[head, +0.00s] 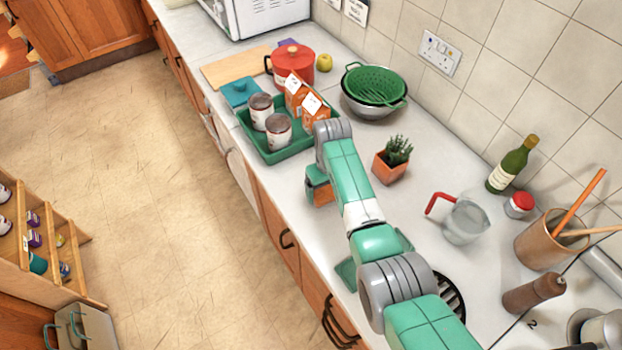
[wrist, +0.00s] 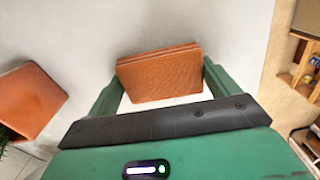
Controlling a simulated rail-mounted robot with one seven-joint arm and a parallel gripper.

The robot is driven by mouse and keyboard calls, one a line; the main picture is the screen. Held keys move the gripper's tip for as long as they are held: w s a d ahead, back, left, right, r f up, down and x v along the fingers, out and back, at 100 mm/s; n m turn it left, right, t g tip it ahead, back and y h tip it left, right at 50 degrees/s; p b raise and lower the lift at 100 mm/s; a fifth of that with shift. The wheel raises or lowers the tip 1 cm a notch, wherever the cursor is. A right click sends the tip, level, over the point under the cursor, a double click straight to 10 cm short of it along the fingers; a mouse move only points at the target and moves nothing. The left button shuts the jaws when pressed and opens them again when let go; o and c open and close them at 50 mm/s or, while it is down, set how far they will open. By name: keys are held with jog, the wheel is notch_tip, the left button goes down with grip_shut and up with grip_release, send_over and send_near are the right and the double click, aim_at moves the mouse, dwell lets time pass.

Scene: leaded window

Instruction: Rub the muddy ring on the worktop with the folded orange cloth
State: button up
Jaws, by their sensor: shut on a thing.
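The folded orange cloth (wrist: 158,73) sits between the two green fingers of my gripper (wrist: 160,84) in the wrist view, with its layered folds showing. My gripper is shut on it. In the head view, the cloth (head: 322,194) shows as a small orange patch below my wrist, at the worktop's front edge side. Whether it touches the worktop (head: 418,182) or hangs just above it, I cannot tell. The muddy ring does not show in either view; my arm or the cloth may hide it.
A green tray (head: 262,146) with tins and orange cartons stands just behind my gripper. A potted plant (head: 392,160) is close on the right. A glass jug (head: 464,222) with a red handle, a bottle (head: 512,165) and a utensil pot (head: 546,242) stand further right.

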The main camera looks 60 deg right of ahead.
aim_at(308, 205)
jog(key=shift+w+a+r+p, duration=0.1)
jog(key=shift+w+a+p, duration=0.45)
jog(key=shift+a, duration=0.35)
jog(key=shift+w+a+f+p, duration=0.1)
jog(key=shift+w+a+p, duration=0.45)
jog(key=shift+a, duration=0.3)
jog(key=shift+w+a+r+p, duration=0.1)
jog(key=shift+w+a+p, duration=0.45)
jog(key=shift+a, duration=0.35)
jog(key=shift+a+r+p, duration=0.15)
jog(key=shift+r+p, duration=0.15)
jog(key=shift+p, duration=0.15)
jog(key=shift+r+p, duration=0.35)
jog(key=shift+r, duration=0.55)
notch_tip(308, 205, up, 6)
jog(key=p, duration=0.5)
jog(key=shift+f, duration=0.2)
